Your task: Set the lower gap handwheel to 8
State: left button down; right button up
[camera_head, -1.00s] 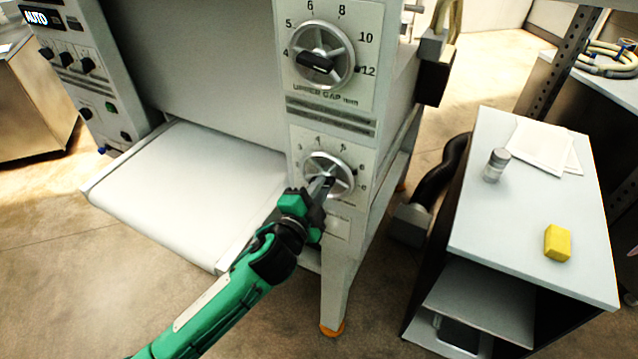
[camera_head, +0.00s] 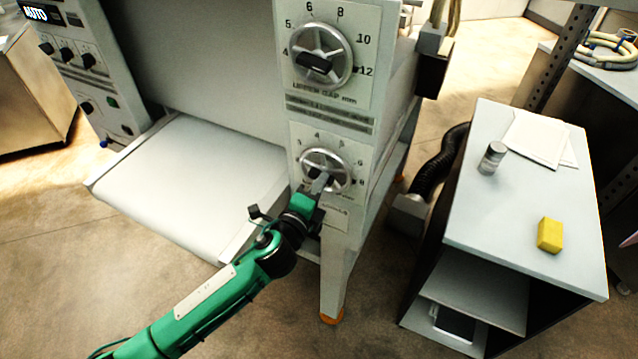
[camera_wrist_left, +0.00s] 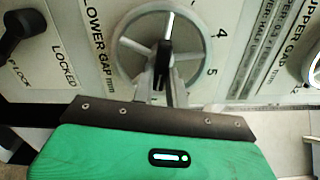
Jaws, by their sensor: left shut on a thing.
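The lower gap handwheel (camera_head: 342,160) is a silver spoked wheel on the lower dial plate of the machine's side panel. In the left wrist view the handwheel (camera_wrist_left: 133,58) fills the top middle, beside the LOWER GAP mm lettering, with the numbers 4 and 5 to its right. My left gripper (camera_head: 321,183) reaches up to the wheel from below left. It is shut on the wheel's black grip bar (camera_wrist_left: 166,68). The gripper hides part of the wheel and dial, and I cannot read the exact setting.
The upper gap handwheel (camera_head: 338,43) sits above on the same panel. A black lock lever (camera_wrist_left: 18,32) shows beside the lower wheel. A white conveyor bed (camera_head: 190,180) lies left. A cart (camera_head: 500,225) with a yellow block (camera_head: 550,235) and a shaker (camera_head: 492,158) stands right.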

pick_arm(q)
jog(key=shift+f, duration=0.1)
dwell(0.3)
jog(key=c, duration=1.4)
grip_release()
jog(key=b+v, duration=0.4)
jog(key=v, duration=1)
jog(key=shift+b, duration=0.3)
jog(key=shift+w, duration=0.1)
